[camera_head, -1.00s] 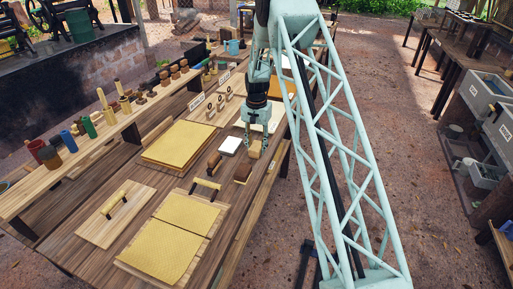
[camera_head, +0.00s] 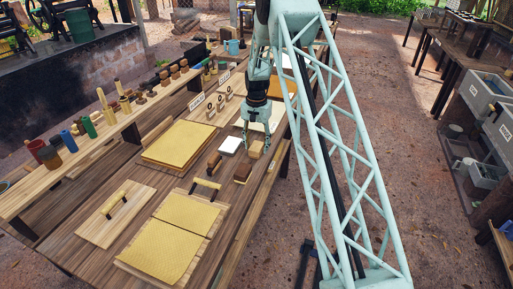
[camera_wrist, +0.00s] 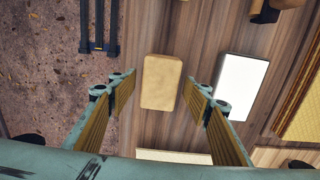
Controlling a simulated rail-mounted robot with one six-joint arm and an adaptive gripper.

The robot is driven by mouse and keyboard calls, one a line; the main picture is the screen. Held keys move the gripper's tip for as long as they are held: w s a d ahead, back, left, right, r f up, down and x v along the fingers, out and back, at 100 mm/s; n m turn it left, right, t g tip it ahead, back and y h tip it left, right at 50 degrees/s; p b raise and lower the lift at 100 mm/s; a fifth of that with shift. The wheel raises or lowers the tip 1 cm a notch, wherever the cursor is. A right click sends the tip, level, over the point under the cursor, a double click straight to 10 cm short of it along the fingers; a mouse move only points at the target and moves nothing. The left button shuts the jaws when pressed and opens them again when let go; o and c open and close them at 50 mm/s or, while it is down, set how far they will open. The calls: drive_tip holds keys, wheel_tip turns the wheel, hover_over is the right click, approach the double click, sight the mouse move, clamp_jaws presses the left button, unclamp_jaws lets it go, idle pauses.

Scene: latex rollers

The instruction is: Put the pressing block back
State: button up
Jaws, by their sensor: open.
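A tan rectangular block, likely the pressing block (camera_head: 256,149), lies on the wooden table near its right edge. My gripper (camera_head: 257,143) is over it, pointing down. In the wrist view the tan block (camera_wrist: 161,82) shows beyond and between the two spread fingers, with a gap on each side. My gripper (camera_wrist: 165,88) is open and holds nothing. How high the fingertips are above the table is hard to tell.
A white block (camera_head: 229,145) lies just left of the tan block. Brown blocks (camera_head: 243,173) (camera_head: 213,162) lie nearer the camera. Yellow sheets on boards (camera_head: 180,144) (camera_head: 165,251) cover the table to the left. The table edge is close on the right.

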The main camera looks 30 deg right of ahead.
sight(257, 146)
wheel_tip(257, 146, up, 11)
idle(0.6)
drive_tip(key=shift+r, duration=0.1)
idle(0.5)
